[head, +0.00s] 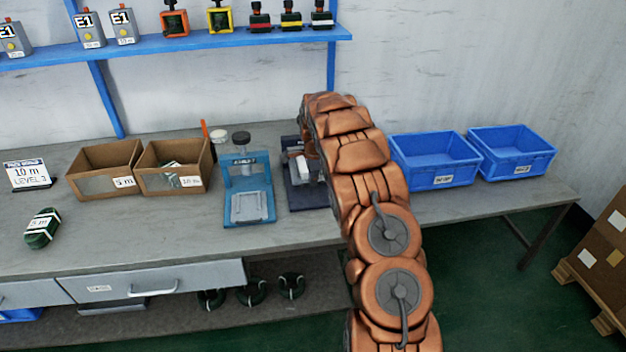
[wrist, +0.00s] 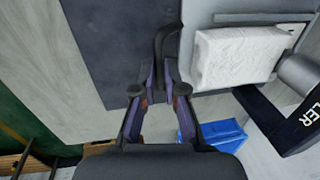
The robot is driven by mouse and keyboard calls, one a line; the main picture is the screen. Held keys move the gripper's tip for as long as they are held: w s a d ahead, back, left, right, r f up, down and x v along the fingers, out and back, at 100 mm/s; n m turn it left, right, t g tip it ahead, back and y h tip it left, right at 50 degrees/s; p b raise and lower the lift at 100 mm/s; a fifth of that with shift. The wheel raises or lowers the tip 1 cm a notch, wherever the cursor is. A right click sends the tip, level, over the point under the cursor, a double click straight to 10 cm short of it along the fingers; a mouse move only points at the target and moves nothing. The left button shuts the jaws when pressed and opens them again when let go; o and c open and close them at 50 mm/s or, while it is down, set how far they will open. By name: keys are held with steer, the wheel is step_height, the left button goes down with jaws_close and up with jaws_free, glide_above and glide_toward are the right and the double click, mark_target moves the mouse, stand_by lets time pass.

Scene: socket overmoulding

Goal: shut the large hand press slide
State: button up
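The large hand press (head: 302,172) is dark navy and stands on the bench, partly hidden behind my arm in the head view. In the wrist view its slide (wrist: 202,18) is a grey plate carrying a pale, rough block (wrist: 233,57). A dark curved handle (wrist: 160,45) stands at the slide's left edge. My gripper (wrist: 158,75) has its fingers apart, with the handle's lower end at or between the fingertips; I cannot tell whether they touch. The dark press frame (wrist: 285,120) with white lettering is at the right. My gripper is hidden in the head view.
A smaller blue press (head: 248,190) stands close to the left of the large one. Cardboard boxes (head: 105,172) are further left. Two blue bins (head: 435,160) (head: 512,152) stand right of my arm. A shelf (head: 180,42) runs above the bench.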

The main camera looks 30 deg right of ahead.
steer(key=o, duration=0.4)
steer(key=shift+w+d, duration=0.1)
steer(key=shift+w, duration=0.1)
steer(key=shift+o, duration=0.2)
step_height(320, 180, up, 12)
steer(key=s, duration=0.2)
steer(key=shift+a, duration=0.45)
steer(key=shift+f, duration=0.1)
